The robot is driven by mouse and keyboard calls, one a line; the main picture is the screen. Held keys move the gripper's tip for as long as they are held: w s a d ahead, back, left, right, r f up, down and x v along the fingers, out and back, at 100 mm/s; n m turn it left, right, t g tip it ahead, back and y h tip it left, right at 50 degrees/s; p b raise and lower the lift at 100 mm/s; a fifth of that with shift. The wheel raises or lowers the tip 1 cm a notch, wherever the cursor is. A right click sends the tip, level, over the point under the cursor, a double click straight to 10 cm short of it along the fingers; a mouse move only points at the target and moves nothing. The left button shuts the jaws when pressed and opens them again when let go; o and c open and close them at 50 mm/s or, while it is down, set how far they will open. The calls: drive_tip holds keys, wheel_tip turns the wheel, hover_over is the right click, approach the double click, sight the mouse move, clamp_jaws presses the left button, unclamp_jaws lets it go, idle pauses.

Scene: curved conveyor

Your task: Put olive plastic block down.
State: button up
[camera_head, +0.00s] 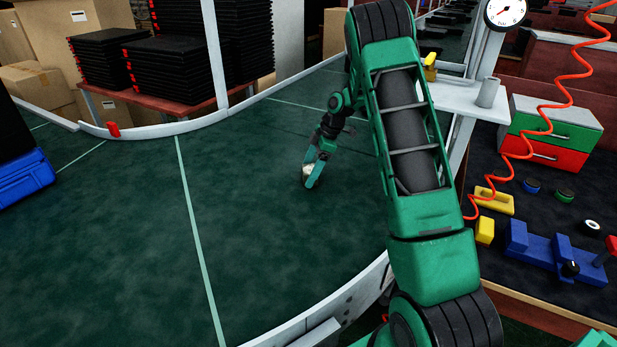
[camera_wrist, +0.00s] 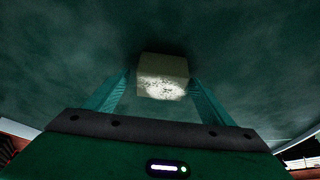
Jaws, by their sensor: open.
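The olive plastic block (camera_wrist: 162,68) shows in the wrist view as a pale olive box with a bright lit patch on its near face. It rests on, or very close above, the green conveyor surface; the exact contact is hard to tell. My gripper (camera_wrist: 158,88) is open, with one finger on each side of the block. In the head view my gripper (camera_head: 313,178) points down at the conveyor (camera_head: 250,230), and a small pale part of the block (camera_head: 308,170) shows between the fingers.
The conveyor around my gripper is clear. A white curved rail (camera_head: 180,127) edges its far side. Black stacked trays (camera_head: 170,75) stand beyond it, and a blue crate (camera_head: 25,180) is at the left. A workbench with a yellow block (camera_head: 485,230) and a blue fixture (camera_head: 550,250) is at the right.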

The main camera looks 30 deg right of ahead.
drive_tip(key=c, duration=1.3)
